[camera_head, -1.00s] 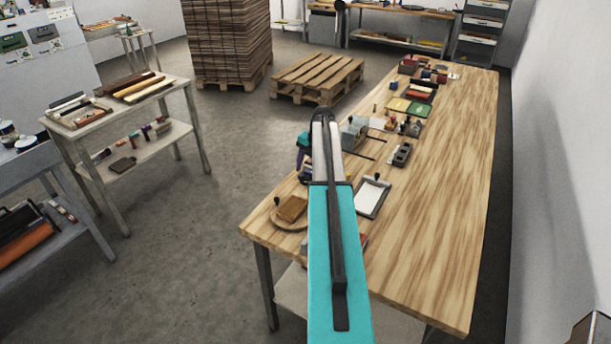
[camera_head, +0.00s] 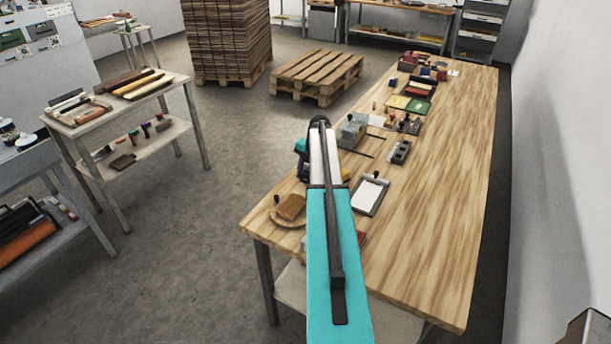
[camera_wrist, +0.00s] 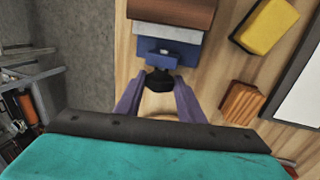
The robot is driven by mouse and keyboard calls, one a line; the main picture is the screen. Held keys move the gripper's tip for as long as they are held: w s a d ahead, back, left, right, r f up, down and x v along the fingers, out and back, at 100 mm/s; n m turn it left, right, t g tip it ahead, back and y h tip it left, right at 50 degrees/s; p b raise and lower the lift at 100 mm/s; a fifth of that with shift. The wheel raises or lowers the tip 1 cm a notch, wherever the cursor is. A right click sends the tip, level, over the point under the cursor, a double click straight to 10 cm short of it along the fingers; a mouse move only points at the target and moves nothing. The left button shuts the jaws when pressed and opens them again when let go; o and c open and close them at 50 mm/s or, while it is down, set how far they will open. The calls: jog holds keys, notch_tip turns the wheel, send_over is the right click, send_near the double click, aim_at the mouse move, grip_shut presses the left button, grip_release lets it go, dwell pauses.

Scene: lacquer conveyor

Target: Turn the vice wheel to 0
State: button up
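In the wrist view, the blue vice (camera_wrist: 168,45) stands on the wooden bench, with a brown block (camera_wrist: 172,12) at its far side. A black knob or hub (camera_wrist: 160,82), which seems to be part of the vice wheel, sticks out toward me. My gripper (camera_wrist: 158,88) is open, its two purple-grey fingers on either side of the black part with small gaps. Any number or scale on the wheel cannot be read. In the head view, my arm hides the vice and most of my gripper.
A yellow block (camera_wrist: 268,25), an orange-brown block (camera_wrist: 242,102) and a dark-framed tray (camera_wrist: 300,95) lie to the right in the wrist view. The bench edge and grey floor are left. In the head view, the bench's right half (camera_head: 440,180) is clear.

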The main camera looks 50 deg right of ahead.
jog(key=shift+a, duration=0.25)
jog(key=shift+c, duration=0.7)
jog(key=shift+d, duration=0.2)
jog(key=shift+w+g, duration=0.15)
jog(key=shift+g, duration=0.25)
jog(key=shift+w+g+h, duration=0.3)
jog(key=shift+g+h, duration=0.1)
jog(key=shift+g, duration=0.8)
jog(key=shift+w+g, duration=0.2)
jog(key=shift+g, duration=0.9)
jog(key=shift+g+h+p, duration=0.4)
jog(key=shift+g+h, duration=0.1)
jog(key=shift+g, duration=0.6)
jog(key=shift+a+f, duration=0.1)
